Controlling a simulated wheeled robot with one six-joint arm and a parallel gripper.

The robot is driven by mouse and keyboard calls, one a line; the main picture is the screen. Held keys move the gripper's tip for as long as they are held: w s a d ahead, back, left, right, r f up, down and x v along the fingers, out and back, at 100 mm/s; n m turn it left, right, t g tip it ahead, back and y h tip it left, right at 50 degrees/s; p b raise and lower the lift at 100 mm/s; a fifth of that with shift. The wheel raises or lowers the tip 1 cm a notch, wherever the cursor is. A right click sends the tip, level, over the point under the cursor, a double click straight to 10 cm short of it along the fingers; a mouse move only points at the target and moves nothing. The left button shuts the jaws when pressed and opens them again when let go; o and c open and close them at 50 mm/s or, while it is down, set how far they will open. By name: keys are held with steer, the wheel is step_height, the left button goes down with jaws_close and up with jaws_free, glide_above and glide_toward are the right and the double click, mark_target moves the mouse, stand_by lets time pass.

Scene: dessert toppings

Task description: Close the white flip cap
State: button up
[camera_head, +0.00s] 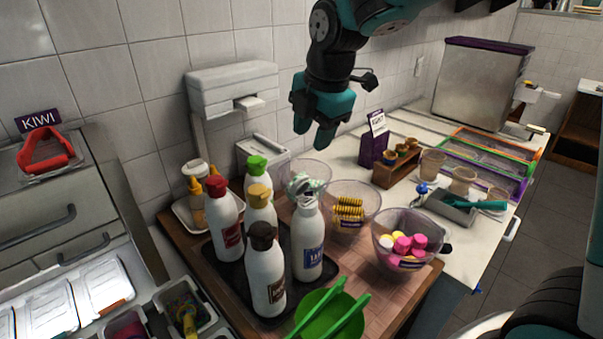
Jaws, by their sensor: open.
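A white bottle with a blue label (308,240) stands upright at the right of the dark tray. Its top bears a whitish cap (304,186) with grey-green patches; it looks raised, but its exact position is too small to tell. My gripper (313,133) is teal, points down and is open and empty. In the picture it hangs above the bottles, apart from the cap. More white bottles share the tray, with a red cap (217,186), a green cap (257,165), a yellow cap (259,195) and a brown cap (263,236).
Clear bowls stand to the right, one with yellow pieces (349,208), one with pink and white pieces (405,243). A green bowl with tongs (325,316) is in front. A wall dispenser (232,90) is behind, and a purple sign (374,148) stands behind the bowls.

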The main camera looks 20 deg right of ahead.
mark_target(302, 176)
steer(key=p+x, duration=0.2)
steer(key=x, duration=1)
steer(key=shift+s+p, duration=0.1)
steer(key=shift+p, duration=0.2)
jaws_close()
